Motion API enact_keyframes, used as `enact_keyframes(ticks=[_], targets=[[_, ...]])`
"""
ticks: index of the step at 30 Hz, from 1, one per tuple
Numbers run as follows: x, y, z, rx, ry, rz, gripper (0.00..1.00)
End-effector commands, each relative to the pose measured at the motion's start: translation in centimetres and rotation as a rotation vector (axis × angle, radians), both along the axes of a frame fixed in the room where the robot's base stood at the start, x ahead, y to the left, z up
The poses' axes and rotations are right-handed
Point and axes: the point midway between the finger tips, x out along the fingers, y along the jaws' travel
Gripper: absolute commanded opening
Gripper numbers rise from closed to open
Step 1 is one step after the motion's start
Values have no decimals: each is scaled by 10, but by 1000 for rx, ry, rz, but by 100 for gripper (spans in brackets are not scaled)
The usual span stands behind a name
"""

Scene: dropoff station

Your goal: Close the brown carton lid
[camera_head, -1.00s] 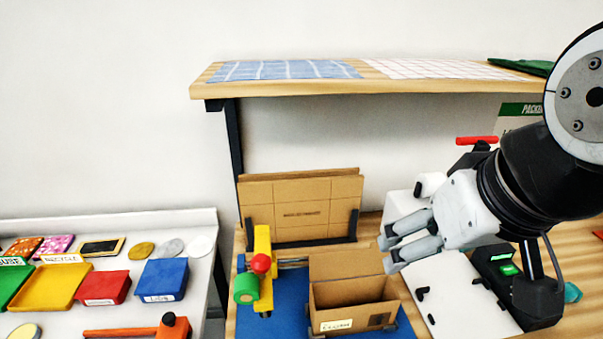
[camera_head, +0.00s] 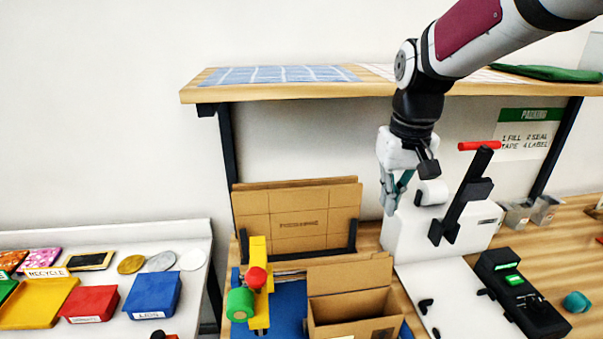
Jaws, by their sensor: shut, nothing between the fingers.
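The brown carton (camera_head: 352,307) stands at the bottom middle on a blue mat (camera_head: 284,304). Its lid (camera_head: 335,275) stands up at the back of the carton, so the inside shows. The carton's front is cut by the lower picture edge. My gripper (camera_head: 391,211) points down, shut and empty. In the picture it is above and to the right of the lid, in front of the white machine, and touches neither lid nor carton as far as I can see.
A yellow tape tool (camera_head: 259,270) with a green roll stands left of the carton. Flat cardboard (camera_head: 300,212) stands in a rack behind. A white machine (camera_head: 430,235) with a black lever is at right. A wooden shelf (camera_head: 290,93) hangs above. Coloured bins (camera_head: 152,290) are at left.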

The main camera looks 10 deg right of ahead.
Motion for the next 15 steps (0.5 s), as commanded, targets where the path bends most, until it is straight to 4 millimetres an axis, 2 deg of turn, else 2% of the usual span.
enact_keyframes(ticks=[1, 3, 6, 11, 15], targets=[[11, -4, -11, 3, 22, -2, 0], [22, -7, -20, 6, 41, -2, 0], [30, -10, -28, 8, 57, 0, 0], [34, -12, -38, 9, 64, 1, 0], [34, -12, -56, 10, 67, 1, 0]])
